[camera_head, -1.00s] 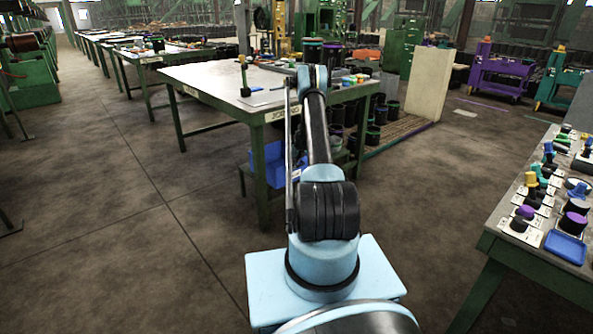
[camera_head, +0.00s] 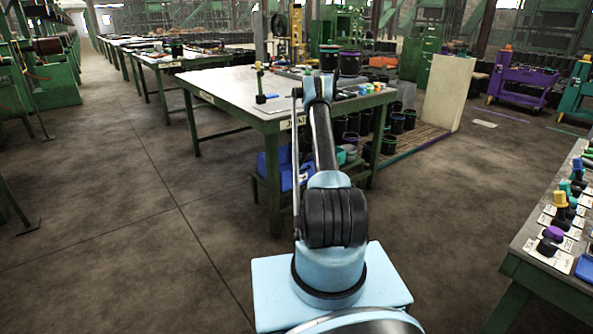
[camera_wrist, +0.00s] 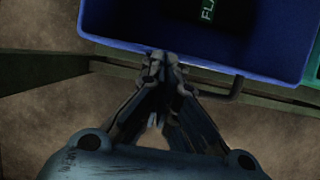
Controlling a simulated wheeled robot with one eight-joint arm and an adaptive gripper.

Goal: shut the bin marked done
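A blue bin (camera_head: 286,171) sits on the low shelf under the near end of the green-framed table (camera_head: 222,84), partly behind my arm. In the wrist view a blue bin (camera_wrist: 135,32) fills the top, with a dark label (camera_wrist: 209,10) of which only "FLA" is readable. No marking "done" can be read in any view. My gripper (camera_wrist: 164,62) has its fingertips together just at the bin's lower edge in the wrist view. Whether they touch it is unclear. Nothing shows held. In the head view my gripper is hidden by my arm.
A bench (camera_head: 512,243) with several knobs and cards stands at the right. Dark pots stand under the table, beside a pale panel (camera_head: 448,92). A purple cart (camera_head: 522,79) is at the back right. The floor to the left is clear.

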